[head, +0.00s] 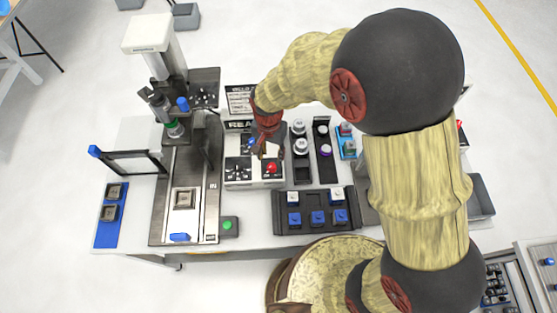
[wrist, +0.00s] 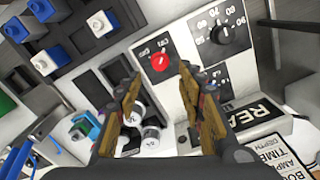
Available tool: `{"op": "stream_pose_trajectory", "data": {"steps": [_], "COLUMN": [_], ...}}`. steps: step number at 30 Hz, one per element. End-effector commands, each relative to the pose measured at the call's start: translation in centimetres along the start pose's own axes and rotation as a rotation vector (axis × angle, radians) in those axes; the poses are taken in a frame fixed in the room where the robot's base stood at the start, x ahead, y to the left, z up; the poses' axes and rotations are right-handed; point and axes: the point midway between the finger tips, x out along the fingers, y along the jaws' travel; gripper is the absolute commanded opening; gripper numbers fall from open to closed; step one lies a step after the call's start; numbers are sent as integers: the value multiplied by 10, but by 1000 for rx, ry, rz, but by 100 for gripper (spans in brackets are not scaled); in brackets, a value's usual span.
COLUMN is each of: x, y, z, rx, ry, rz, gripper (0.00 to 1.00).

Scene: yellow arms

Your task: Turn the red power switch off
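The red power switch (head: 271,168) is a round red knob on the white control box (head: 236,184), low on its right side. My gripper (head: 268,150) is above the control box, just behind the switch in the head view. In the wrist view my gripper (wrist: 160,85) has its two fingers apart with nothing between them. The fingers look apart from the switch. The switch's exact setting is too small to read.
A black dial (wrist: 219,36) sits beside the switch on the same box. A dark tray with blue and white blocks (head: 285,220) lies in front. Racks with white and purple-banded cylinders (head: 300,147) stand to the right. A grey machine (head: 158,215) stands to the left.

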Motion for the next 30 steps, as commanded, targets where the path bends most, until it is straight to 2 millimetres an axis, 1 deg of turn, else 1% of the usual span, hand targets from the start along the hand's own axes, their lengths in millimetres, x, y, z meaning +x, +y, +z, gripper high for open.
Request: {"op": "stream_pose_trajectory", "data": {"steps": [2,5,12,18,23,30], "x": [2,12,48,71,77,77], "y": [0,1,1,1,0,0], "z": [0,0,0,0,0,0], "rx": [20,25,23,22,22,22], "ry": [0,-1,-2,-1,1,1], "rz": [0,1,2,1,-1,-1], "gripper": [39,39,39,39,39,38]}}
